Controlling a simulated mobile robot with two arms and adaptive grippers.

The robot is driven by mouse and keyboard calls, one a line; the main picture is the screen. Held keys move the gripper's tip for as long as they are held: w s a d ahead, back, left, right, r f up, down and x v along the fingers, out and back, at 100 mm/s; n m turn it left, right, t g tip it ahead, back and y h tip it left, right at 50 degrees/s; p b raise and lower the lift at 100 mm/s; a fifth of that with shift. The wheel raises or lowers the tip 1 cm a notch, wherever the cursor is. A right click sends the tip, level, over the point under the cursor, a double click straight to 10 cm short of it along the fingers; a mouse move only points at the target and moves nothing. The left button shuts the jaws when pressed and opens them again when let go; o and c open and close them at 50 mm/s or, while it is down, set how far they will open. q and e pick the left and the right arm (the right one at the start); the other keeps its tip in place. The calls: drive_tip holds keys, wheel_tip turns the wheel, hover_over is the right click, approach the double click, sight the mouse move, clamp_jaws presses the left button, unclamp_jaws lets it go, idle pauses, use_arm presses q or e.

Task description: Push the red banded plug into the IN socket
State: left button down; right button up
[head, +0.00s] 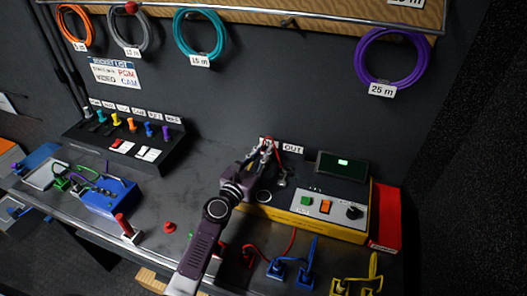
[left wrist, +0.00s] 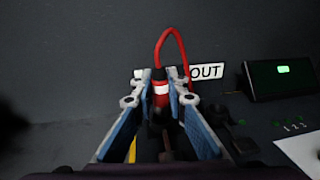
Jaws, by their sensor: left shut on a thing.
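My left gripper (head: 264,158) is over the back left part of the yellow and black tester (head: 306,227). A red cable loops up from the plug. The IN label (head: 268,142) is just behind the gripper, with the OUT label (head: 292,147) to its right. The OUT label also shows in the left wrist view (left wrist: 206,72). The IN socket is hidden by the gripper and plug; I cannot tell whether they touch. My right gripper is out of view.
The tester has a small screen (head: 342,166) and a button panel (head: 327,207). A red block (head: 386,215) stands at its right. A blue box (head: 110,197) and a rack of coloured plugs (head: 125,137) are at left. Coiled cables (head: 390,56) hang above.

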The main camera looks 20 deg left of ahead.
use_arm(q)
drive_tip(key=shift+f+b, duration=0.6)
drive_tip(key=shift+f, duration=0.1)
idle(0.6)
drive_tip(key=c, duration=1.8)
unclamp_jaws()
drive_tip(key=s, duration=0.3)
drive_tip(key=s+a, duration=0.1)
drive_tip(key=s, duration=0.3)
drive_tip(key=s+a, duration=0.1)
drive_tip(key=s, duration=0.2)
drive_tip(key=shift+s, duration=0.35)
drive_tip(key=shift+s+r, duration=0.1)
drive_tip(key=shift+s, duration=0.5)
drive_tip(key=shift+c, duration=0.7)
